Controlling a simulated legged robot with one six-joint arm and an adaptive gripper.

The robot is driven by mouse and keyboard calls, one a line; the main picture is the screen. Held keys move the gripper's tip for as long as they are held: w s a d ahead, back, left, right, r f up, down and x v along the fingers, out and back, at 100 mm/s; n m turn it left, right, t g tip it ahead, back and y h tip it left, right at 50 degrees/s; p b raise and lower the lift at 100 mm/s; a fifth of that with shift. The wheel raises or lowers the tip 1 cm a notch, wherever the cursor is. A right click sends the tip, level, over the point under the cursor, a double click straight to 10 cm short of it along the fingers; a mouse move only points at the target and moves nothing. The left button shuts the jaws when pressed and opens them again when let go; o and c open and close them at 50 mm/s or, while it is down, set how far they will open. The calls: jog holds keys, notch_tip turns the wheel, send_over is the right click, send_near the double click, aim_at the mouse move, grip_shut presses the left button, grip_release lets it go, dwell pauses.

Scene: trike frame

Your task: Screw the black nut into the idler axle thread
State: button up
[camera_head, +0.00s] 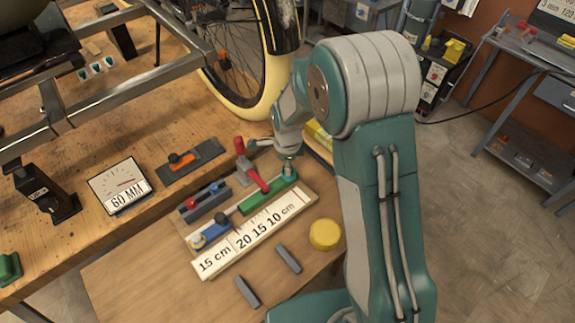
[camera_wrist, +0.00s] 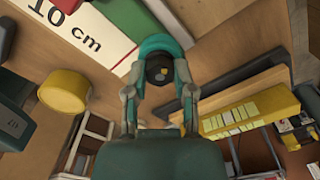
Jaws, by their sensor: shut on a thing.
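My gripper (camera_wrist: 159,78) is shut on a small round black piece, which looks like the black nut (camera_wrist: 158,70). The piece sits between the two fingers, with a teal part around its far side. In the head view my gripper (camera_head: 289,168) points down at the right end of a green block on the tool board; the nut cannot be made out there. The metal trike frame (camera_head: 120,78) stands on the wooden bench at upper left, well away from my gripper. I cannot pick out the idler axle thread in either view.
A yellow round piece (camera_head: 325,235) and two grey bars are in front. A yellow-rimmed wheel (camera_head: 245,85) rises behind.

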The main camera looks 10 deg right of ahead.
jog(key=shift+w+m, duration=0.15)
jog(key=shift+m, duration=0.35)
jog(key=shift+m, duration=0.8)
jog(key=shift+m, duration=0.3)
jog(key=shift+m, duration=0.6)
jog(key=o, duration=0.6)
jog(key=shift+n, duration=0.9)
